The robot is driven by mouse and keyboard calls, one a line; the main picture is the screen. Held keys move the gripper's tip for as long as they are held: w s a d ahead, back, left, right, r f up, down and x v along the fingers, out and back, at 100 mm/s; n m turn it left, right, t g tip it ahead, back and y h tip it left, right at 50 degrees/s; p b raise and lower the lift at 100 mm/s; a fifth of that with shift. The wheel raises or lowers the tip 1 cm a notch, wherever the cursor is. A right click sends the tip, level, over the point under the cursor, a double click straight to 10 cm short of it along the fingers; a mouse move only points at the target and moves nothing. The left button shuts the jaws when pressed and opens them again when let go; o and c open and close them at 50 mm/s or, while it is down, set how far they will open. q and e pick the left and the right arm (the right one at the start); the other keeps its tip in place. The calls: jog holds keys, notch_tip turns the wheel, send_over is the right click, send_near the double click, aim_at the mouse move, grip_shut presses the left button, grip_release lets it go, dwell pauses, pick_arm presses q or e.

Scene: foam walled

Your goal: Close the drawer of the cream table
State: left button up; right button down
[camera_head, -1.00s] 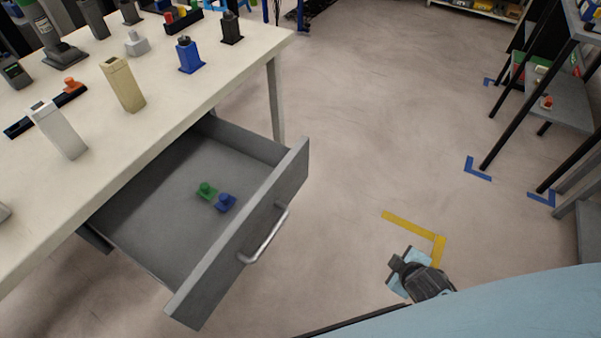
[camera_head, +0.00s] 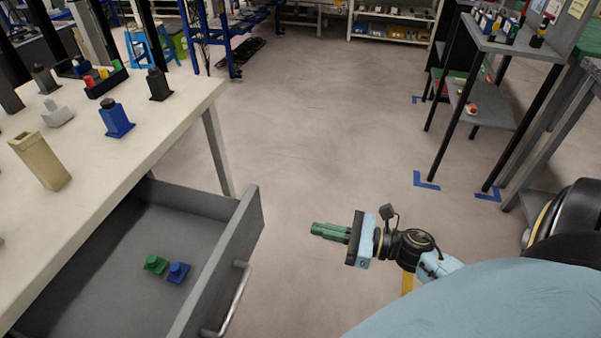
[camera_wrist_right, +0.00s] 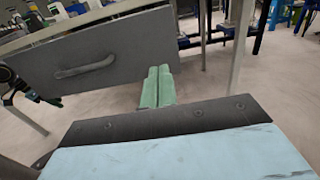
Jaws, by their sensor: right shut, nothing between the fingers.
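The cream table (camera_head: 150,128) stands at the left in the head view. Its grey drawer (camera_head: 250,225) is pulled out, with a silver bar handle (camera_head: 233,300) on the front. A green piece (camera_head: 155,264) and a blue piece (camera_head: 178,272) lie inside the drawer. My right gripper (camera_head: 315,229) is shut and empty, its green fingers pointing left toward the drawer front, apart from it. In the right wrist view the drawer front (camera_wrist_right: 120,50) and handle (camera_wrist_right: 85,67) lie beyond the green fingers (camera_wrist_right: 157,86). In that view, a dark gripper (camera_wrist_right: 45,102) shows at the far left, its jaws unclear.
Blocks and bottles, such as a blue one (camera_head: 116,120), stand on the tabletop. A grey shelf rack (camera_head: 490,108) stands at the right with blue floor marks (camera_head: 427,181). Open floor (camera_head: 310,150) lies between table and rack.

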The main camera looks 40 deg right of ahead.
aim_at(256, 214)
jog(key=x, duration=1.1)
jog(key=shift+w+a+b, duration=0.15)
jog(key=shift+b, duration=0.25)
jog(key=shift+w+a, duration=0.35)
jog(key=shift+w, duration=0.1)
pick_arm(q)
jog(key=shift+d+r, duration=0.25)
jog(key=shift+r, duration=0.3)
jog(key=shift+d+r, duration=0.2)
jog(key=shift+r, duration=0.3)
pick_arm(e)
jog(key=shift+w+a, duration=0.1)
jog(key=shift+w, duration=0.05)
